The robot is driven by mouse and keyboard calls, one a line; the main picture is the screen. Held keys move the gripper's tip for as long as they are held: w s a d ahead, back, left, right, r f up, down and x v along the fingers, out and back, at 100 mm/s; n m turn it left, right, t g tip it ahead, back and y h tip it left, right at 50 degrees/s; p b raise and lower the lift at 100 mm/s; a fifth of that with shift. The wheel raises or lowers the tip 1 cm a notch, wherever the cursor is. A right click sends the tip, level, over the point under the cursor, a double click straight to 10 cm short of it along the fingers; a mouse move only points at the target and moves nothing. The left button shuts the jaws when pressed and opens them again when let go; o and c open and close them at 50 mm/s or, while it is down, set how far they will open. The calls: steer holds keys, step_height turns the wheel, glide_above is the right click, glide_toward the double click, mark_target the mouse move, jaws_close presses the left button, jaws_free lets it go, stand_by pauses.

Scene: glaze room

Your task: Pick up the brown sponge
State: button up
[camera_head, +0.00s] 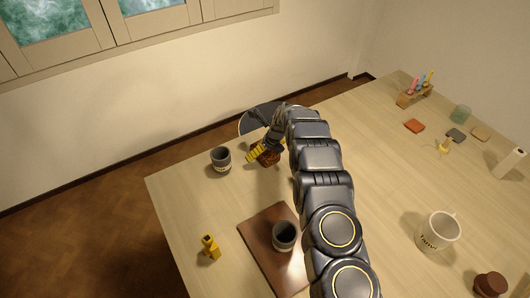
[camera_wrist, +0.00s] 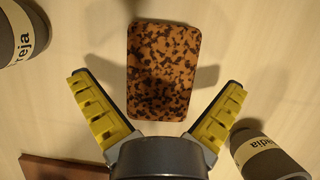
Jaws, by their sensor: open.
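The brown sponge (camera_wrist: 163,68) shows in the wrist view as a rounded rectangle, orange-brown with dark speckles. It lies on the light wooden table. My gripper (camera_wrist: 158,95) is open and empty. Its two yellow-padded fingers are spread on either side of the sponge's lower part, apart from it; the height gap is hard to judge. In the head view my gripper (camera_head: 262,150) is over the far left part of the table, and the sponge (camera_head: 270,159) is partly hidden by it.
A dark grey cup (camera_head: 220,159) stands left of my gripper. Another dark cup (camera_head: 285,235) stands on a brown board (camera_head: 262,225). A yellow figure (camera_head: 210,247) is at the near left. A white mug (camera_head: 438,231) and small items are on the right. The table's far edge is close.

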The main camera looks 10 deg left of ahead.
steer(key=shift+w+a+f, duration=0.1)
steer(key=shift+f, duration=0.15)
steer(key=c, duration=0.9)
steer(key=shift+c, duration=0.3)
